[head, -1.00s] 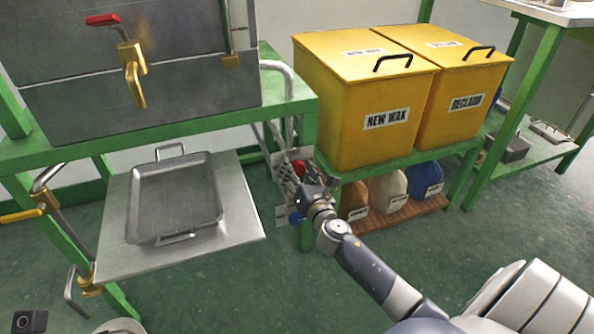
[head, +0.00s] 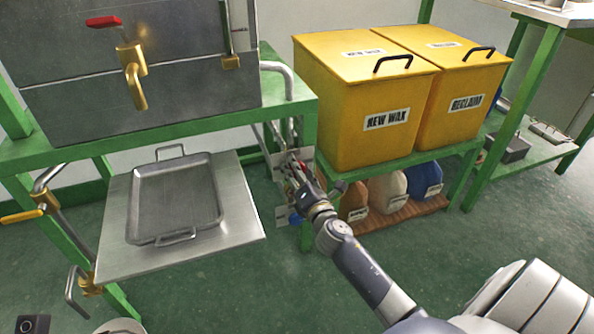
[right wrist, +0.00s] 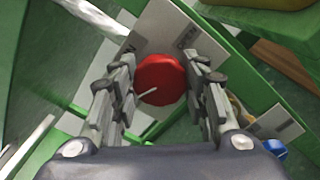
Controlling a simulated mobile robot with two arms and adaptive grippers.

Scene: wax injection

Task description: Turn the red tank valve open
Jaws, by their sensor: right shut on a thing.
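The red tank valve is a round red knob (right wrist: 160,78) in the middle of the right wrist view, in front of a pale plate (right wrist: 160,32) with dark lettering, one word looking like OPEN. A thin pale mark shows at its lower edge. My right gripper (right wrist: 163,84) has one finger on each side of the knob and is shut on it. In the head view my right gripper (head: 297,170) is at the green bench's right leg, and it mostly hides the knob. My left gripper is not in view.
Yellow NEW WAX (head: 365,105) and RECLAIM (head: 460,104) bins stand right of the gripper on a green stand, with jugs (head: 387,192) below. A blue knob (head: 295,220) sits just below the gripper. A metal tray (head: 175,200) lies on a plate at left.

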